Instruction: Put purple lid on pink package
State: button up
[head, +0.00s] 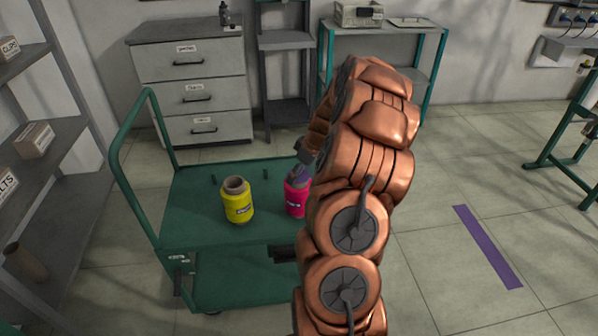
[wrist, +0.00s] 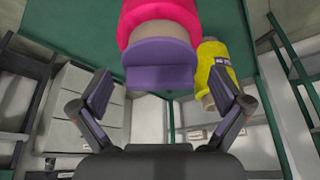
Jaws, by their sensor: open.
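The pink package (head: 296,201) stands upright on the green cart, partly hidden by my arm. It also shows at the top of the wrist view (wrist: 158,10), with its tan core end below it. The purple lid (wrist: 160,64) sits at that core end and appears to touch it. My gripper (wrist: 163,80) is open, with one purple-padded finger to each side of the lid and apart from it. In the head view my gripper is close above the package, mostly hidden by my arm.
A yellow package (head: 238,203) with a bare tan core top stands left of the pink one; it shows right in the wrist view (wrist: 219,70). The green cart (head: 195,232) has a raised handle (head: 128,140) at left. Grey drawers (head: 192,85) stand behind.

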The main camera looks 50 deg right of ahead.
jog(key=v, duration=1.1)
jog(key=shift+r, duration=0.3)
jog(key=shift+s, duration=0.1)
jog(key=s+a+r+g+y+p, duration=0.15)
jog(key=a+r, duration=0.25)
jog(key=a, duration=1)
jog(key=s+a+r+g+h+p, duration=0.1)
jog(key=s+a+r+g+p, duration=0.2)
jog(key=a, duration=1.1)
jog(key=s+a+r+m+g+h+p, duration=0.1)
jog(key=s+a, duration=0.4)
jog(key=s, duration=0.5)
jog(key=s+a+r+m+h+p, duration=0.1)
jog(key=s+a, duration=0.4)
jog(key=s, duration=0.6)
jog(key=shift+a+r+m+g, duration=0.2)
jog(key=shift+a+m+g, duration=0.15)
jog(key=shift+m, duration=0.25)
jog(key=shift+s, duration=0.15)
